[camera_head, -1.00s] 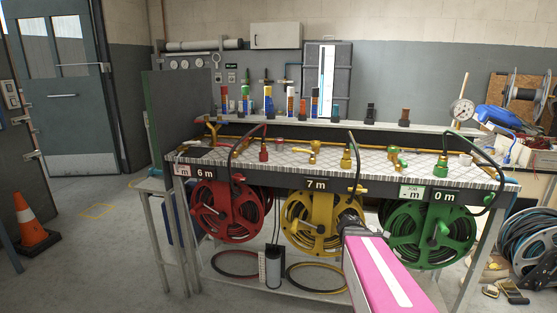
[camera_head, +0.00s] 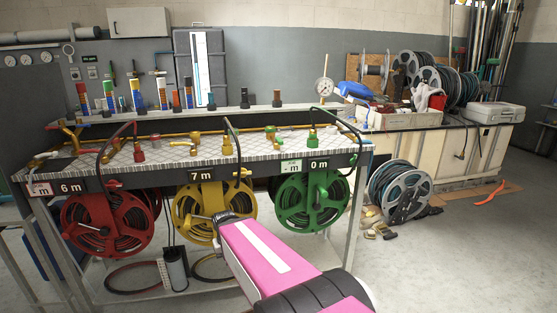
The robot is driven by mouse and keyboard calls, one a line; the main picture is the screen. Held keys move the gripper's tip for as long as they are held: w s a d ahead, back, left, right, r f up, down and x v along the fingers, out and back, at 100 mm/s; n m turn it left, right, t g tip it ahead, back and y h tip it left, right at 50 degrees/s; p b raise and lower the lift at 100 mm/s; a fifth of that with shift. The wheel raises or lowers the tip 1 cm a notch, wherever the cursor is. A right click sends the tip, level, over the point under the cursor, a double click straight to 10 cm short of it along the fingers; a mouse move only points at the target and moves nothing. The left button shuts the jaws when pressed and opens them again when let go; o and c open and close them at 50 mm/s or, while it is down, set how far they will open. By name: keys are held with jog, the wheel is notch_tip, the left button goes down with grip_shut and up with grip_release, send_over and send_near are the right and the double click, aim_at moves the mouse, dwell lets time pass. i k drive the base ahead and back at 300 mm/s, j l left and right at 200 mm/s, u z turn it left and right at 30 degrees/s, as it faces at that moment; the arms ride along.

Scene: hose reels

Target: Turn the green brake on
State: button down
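The green hose reel (camera_head: 309,201) hangs under the right end of the workbench, below the label reading 0 m. Its brake is too small to make out at this distance, so I cannot tell its state. My pink arm reaches from the lower right toward the yellow reel (camera_head: 212,211), and its dark end is near that reel's right side. My gripper's fingers do not show clearly; the arm's own links hide them.
A red reel (camera_head: 108,222) hangs at the left. The workbench (camera_head: 200,160) carries valves and fittings. A dark hose reel (camera_head: 399,192) stands on the floor at right, by a cluttered bench (camera_head: 440,150). Floor between them is partly clear.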

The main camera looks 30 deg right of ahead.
aim_at(353, 161)
jog(key=z, duration=1.5)
